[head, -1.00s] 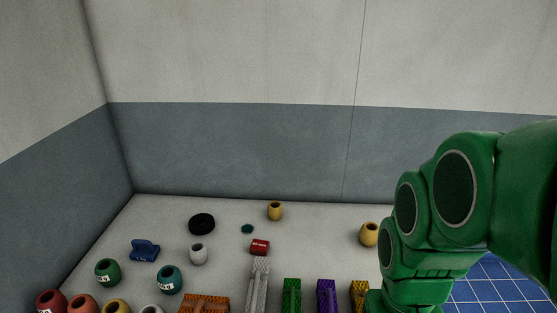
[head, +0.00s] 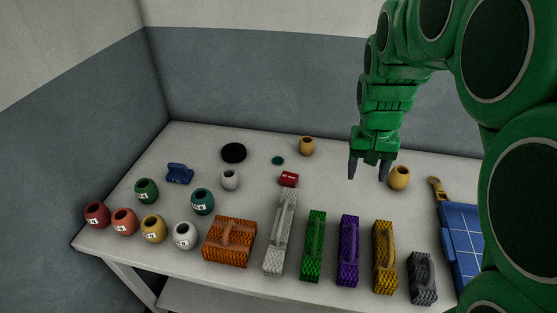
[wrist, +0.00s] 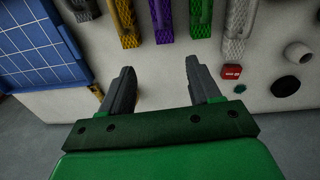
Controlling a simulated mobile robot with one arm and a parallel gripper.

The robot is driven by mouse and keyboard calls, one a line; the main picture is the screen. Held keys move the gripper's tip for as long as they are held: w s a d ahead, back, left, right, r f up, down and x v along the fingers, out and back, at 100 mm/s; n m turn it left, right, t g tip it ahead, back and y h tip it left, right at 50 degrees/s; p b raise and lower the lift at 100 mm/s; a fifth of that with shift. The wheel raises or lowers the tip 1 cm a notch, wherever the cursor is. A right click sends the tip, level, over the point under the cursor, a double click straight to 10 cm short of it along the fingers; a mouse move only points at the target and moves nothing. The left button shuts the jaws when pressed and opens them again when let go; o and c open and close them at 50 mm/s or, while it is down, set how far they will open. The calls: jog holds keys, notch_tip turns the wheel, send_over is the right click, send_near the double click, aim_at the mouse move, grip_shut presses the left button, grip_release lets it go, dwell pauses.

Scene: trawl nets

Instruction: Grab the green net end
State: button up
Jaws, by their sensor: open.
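The green net end (head: 313,245) is a long block with a mesh pattern and a raised handle, lying on the table between a white-grey block and a purple one. In the wrist view the green net end (wrist: 201,18) shows at the top edge, partly cut off. My gripper (head: 369,174) is open and empty, pointing down above the table, farther back and to the right of the green net end. In the wrist view my gripper (wrist: 163,75) has its two fingers apart with bare table between them.
A purple net block (head: 348,250), a yellow one (head: 384,257) and a grey-white one (head: 280,232) stand close beside it. An orange block (head: 229,241), a small red box (head: 289,179), a tan pot (head: 399,178) and a blue tiled panel (head: 462,235) are also on the table.

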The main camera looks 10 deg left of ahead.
jog(key=w+a+f, duration=0.4)
jog(key=w+a, duration=0.1)
jog(key=w, duration=0.5)
jog(key=n+t+y, duration=0.1)
jog(key=n+t, duration=0.1)
jog(key=t, duration=0.1)
send_near(278, 159)
jog(key=shift+x, duration=4)
jog(key=c, duration=1.1)
